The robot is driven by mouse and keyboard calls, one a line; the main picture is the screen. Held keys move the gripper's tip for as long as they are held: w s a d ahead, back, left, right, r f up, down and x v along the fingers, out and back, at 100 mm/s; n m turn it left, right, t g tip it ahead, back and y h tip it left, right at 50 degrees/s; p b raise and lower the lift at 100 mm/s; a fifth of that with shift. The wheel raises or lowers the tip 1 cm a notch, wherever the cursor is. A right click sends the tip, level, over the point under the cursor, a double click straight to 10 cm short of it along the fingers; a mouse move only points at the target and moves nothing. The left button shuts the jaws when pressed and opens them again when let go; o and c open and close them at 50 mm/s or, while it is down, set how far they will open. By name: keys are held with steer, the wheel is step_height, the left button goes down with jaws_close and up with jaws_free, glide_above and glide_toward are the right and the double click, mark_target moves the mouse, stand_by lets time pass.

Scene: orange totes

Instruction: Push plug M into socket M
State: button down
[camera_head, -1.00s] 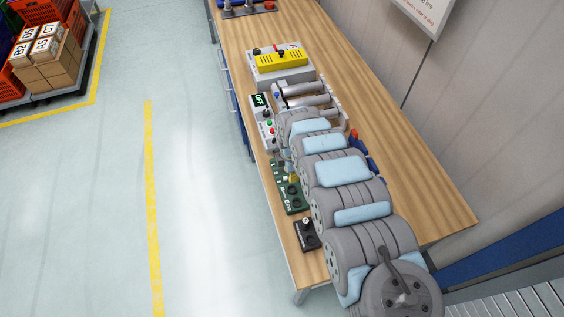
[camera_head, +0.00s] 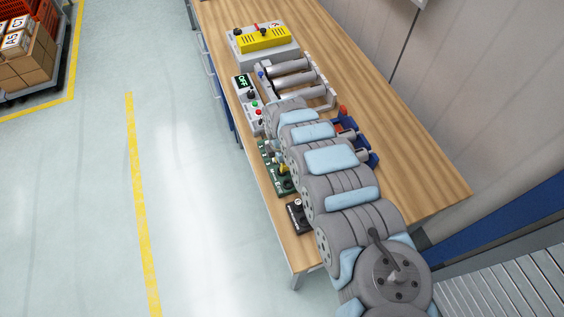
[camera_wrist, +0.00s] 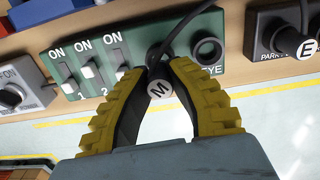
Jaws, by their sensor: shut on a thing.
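In the wrist view, plug M (camera_wrist: 160,89), a black plug with a round white M label, is between the yellow fingers of my gripper (camera_wrist: 166,70). My gripper is shut on it. Its black cable rises from behind the label to the upper right. Just beyond it is the green panel (camera_wrist: 105,42) with ON switches and a dark round socket (camera_wrist: 208,50) right of the plug. Socket M cannot be made out; the plug and fingers cover that part of the panel. I cannot tell whether the plug touches the panel. In the head view my arm partly covers the green panel (camera_head: 270,158).
Plug E (camera_wrist: 307,48) sits at a black parking box (camera_wrist: 265,42) on the right. A grey box with a black knob (camera_wrist: 14,95) stands left of the panel.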

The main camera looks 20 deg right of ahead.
steer(key=shift+f+b, duration=0.7)
steer(key=shift+f, duration=0.45)
stand_by(0.9)
steer(key=c, duration=1)
jaws_free()
steer(key=shift+r, duration=0.15)
step_height(320, 180, up, 10)
steer(key=shift+a+r, duration=0.1)
steer(key=shift+r, duration=0.15)
steer(key=shift+a+r, duration=0.15)
steer(key=shift+r, duration=0.45)
